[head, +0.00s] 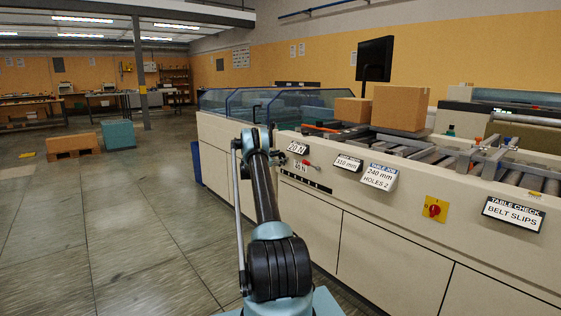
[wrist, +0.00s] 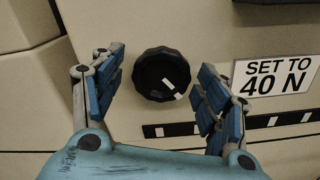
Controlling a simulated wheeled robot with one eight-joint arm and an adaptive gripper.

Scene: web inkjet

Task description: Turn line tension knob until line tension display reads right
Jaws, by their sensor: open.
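The dark round knob (wrist: 156,70) is on the beige machine panel in the wrist view. A white mark on it points to the lower right. My gripper (wrist: 161,66) is open, with one blue finger on each side of the knob and visible gaps between. A label (wrist: 276,76) to its right reads "SET TO 40 N". In the head view a small display (head: 297,148) seems to read 20 N, but its digits are hard to make out. The knob is hidden behind my arm there.
A dark strip with white marks (wrist: 225,126) runs below the knob.

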